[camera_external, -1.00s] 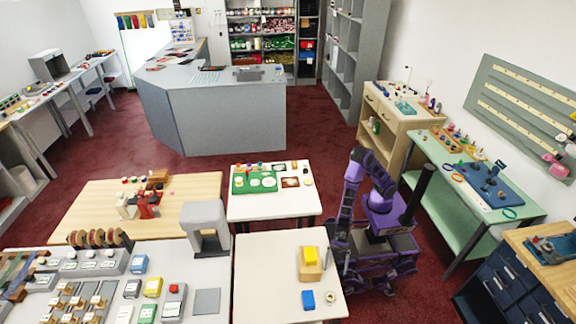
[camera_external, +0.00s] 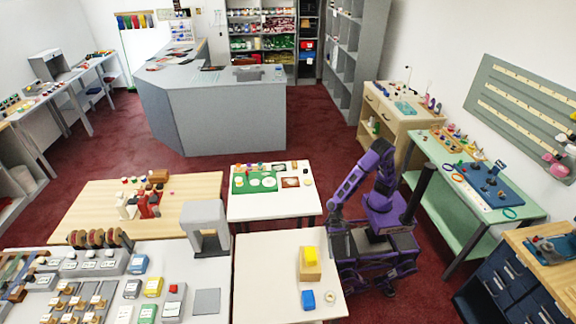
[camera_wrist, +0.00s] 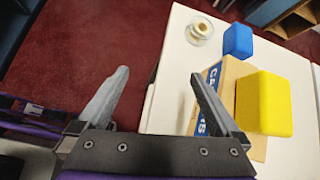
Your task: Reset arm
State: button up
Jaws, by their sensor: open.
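My gripper (camera_wrist: 158,98) is open and empty in the wrist view, its two grey fingers spread apart. It hangs over the edge of the white table (camera_external: 262,272), with the left finger over the red carpet. In the external view my purple arm is bent, with its end low at the table's right edge; the fingers are too small to tell there. A yellow block (camera_wrist: 264,103) rests on a cardboard box (camera_wrist: 232,72), which the right finger partly covers in the wrist view. Both also show in the external view, the yellow block (camera_external: 310,256) on the box (camera_external: 311,277).
A blue block (camera_external: 308,299) and a small round glass dish (camera_external: 330,298) stand near the box. A second white table (camera_external: 270,208) with a green mat stands behind. A green bench (camera_external: 470,200) is to the right. Red carpet lies open behind my base.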

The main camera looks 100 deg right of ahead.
jog(key=w+d+r+t+h, duration=0.1)
jog(key=w+d+r+h, duration=0.25)
jog(key=d, duration=1.05)
jog(key=w+d+r+m+t+h+p, duration=0.15)
jog(key=d+r+h, duration=0.3)
jog(key=d, duration=0.85)
jog(key=w+d+r+n+t+h, duration=0.1)
jog(key=w+d+r+h, duration=0.3)
jog(key=d, duration=1)
jog(key=s+a+m+y+b, duration=0.1)
jog(key=s+a+m+y, duration=0.5)
jog(key=s+a+y, duration=0.15)
jog(key=s+a+r+n+t+h+p, duration=0.1)
jog(key=s+r+n, duration=0.3)
jog(key=n, duration=0.7)
jog(key=s+a+r+n+t+h+p, duration=0.1)
jog(key=s+r+n+h+p, duration=0.1)
jog(key=s+r+n+h, duration=0.2)
jog(key=s+r+n, duration=0.1)
jog(key=s+n, duration=0.2)
jog(key=n, duration=0.4)
jog(key=shift+s+a, duration=0.2)
jog(key=shift+s, duration=0.2)
